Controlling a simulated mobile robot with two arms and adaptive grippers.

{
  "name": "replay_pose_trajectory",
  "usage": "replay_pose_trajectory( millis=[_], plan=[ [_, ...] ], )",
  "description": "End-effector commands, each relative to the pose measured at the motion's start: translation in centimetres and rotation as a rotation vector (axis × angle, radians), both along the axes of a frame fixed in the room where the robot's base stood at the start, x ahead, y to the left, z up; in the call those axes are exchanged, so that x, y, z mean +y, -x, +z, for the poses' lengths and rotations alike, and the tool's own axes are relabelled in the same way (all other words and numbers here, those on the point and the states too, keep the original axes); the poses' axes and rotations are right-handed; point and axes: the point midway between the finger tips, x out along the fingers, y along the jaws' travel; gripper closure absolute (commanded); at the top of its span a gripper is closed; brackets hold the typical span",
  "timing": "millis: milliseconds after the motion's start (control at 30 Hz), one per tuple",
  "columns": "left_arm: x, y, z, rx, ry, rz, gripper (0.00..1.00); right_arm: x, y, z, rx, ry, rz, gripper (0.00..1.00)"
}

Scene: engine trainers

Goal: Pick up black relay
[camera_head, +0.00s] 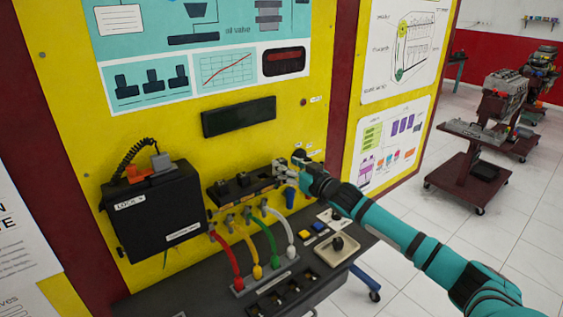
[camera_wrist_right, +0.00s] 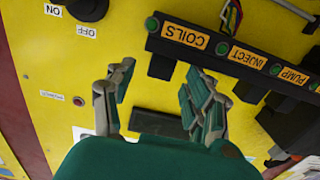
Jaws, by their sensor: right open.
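A black rail (camera_head: 240,187) with dark blocks is mounted on the yellow panel. In the right wrist view the rail (camera_wrist_right: 225,50) carries orange labels reading COILS, INJECT. and PUMP. A black relay-like block (camera_wrist_right: 162,66) is beside the COILS label, and another (camera_wrist_right: 248,92) beside INJECT. My right gripper (camera_head: 288,168) is near the rail's right end. In the wrist view the gripper (camera_wrist_right: 158,80) has its fingers apart with nothing held between them. The COILS block appears between the fingertips, and I cannot tell how far beyond them. My left gripper is not in view.
A black box (camera_head: 155,213) is on the panel at left. Red, yellow, green and white hoses (camera_head: 253,250) curve below the rail to a dark shelf. A small tray (camera_head: 337,248) is at the shelf's right. A black knob (camera_wrist_right: 88,8) is near the ON and OFF labels.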

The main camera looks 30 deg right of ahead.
Motion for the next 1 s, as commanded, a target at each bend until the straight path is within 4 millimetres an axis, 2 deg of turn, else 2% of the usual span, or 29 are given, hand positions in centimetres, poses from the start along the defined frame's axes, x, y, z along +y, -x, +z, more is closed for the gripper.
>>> replay_pose_trajectory(
  millis=[33, 200, 500, 900, 1000],
  plan=[
    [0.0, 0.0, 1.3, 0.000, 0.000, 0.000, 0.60, 0.0, -0.9, 0.9, -0.002, -0.003, -0.001, 0.46],
    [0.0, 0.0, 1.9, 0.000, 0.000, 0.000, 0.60, 0.2, -2.9, 0.3, -0.001, -0.001, -0.001, 0.46],
    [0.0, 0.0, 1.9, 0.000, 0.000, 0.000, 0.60, 0.2, -3.3, 0.0, 0.000, 0.001, 0.000, 0.46],
    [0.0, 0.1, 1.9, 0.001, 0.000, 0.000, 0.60, 0.2, -3.3, 0.0, 0.000, 0.001, -0.001, 0.97],
    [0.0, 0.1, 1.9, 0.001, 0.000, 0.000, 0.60, 0.2, -3.3, 0.0, 0.000, 0.001, -0.001, 1.00]
  ],
)
